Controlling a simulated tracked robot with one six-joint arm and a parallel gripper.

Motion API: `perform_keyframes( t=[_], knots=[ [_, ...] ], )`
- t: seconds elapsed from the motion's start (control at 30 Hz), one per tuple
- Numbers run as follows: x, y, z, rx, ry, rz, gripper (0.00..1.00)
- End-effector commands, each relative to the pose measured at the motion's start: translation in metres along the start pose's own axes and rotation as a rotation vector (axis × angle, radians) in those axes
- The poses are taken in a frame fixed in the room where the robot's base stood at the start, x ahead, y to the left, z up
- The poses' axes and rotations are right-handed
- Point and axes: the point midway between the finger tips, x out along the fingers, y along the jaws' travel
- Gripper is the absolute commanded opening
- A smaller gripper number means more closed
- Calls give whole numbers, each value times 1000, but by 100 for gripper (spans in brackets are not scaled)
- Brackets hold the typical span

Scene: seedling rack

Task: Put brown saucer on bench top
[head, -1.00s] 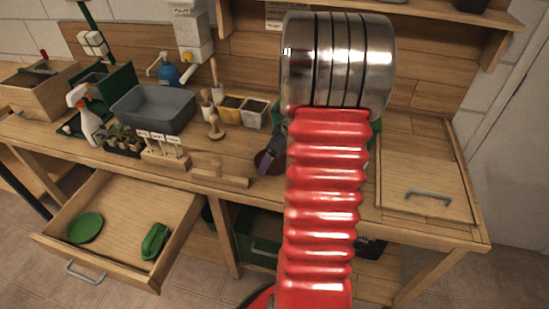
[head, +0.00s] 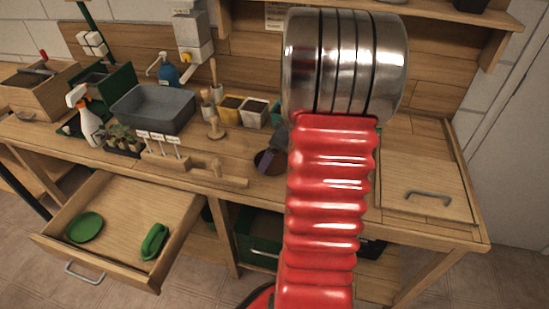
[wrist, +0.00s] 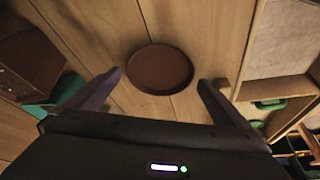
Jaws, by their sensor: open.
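The brown saucer (wrist: 160,69) lies flat on the wooden bench top (wrist: 190,25), seen in the wrist view ahead of and between my fingertips. My gripper (wrist: 159,79) is open and empty, with a gap between each finger and the saucer's rim. In the head view the brown saucer (head: 274,169) sits near the bench's front edge, partly covered by my gripper (head: 265,159) and arm.
An open drawer (head: 185,190) below the bench holds a green saucer (head: 85,227) and a green object (head: 154,241). A wooden block (head: 210,174), grey basin (head: 153,107) and pots (head: 254,112) stand left of the saucer. A handled panel (head: 425,180) lies right.

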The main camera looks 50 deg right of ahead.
Motion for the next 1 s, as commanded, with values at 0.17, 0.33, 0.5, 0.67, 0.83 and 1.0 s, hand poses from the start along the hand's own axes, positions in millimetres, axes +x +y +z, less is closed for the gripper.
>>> perform_keyframes(
  t=[0.17, 0.33, 0.5, 0.67, 0.83, 1.0],
  knots=[
    [-31, 1, -1, -1, 2, 4, 100],
    [-60, 1, -1, -1, 2, 4, 100],
    [-84, 1, 0, 0, 2, 3, 100],
    [-93, 0, 0, 0, 0, 1, 100],
    [-94, 0, 0, -1, 0, 0, 100],
    [-94, 0, 0, -1, 0, 0, 100]
  ],
)
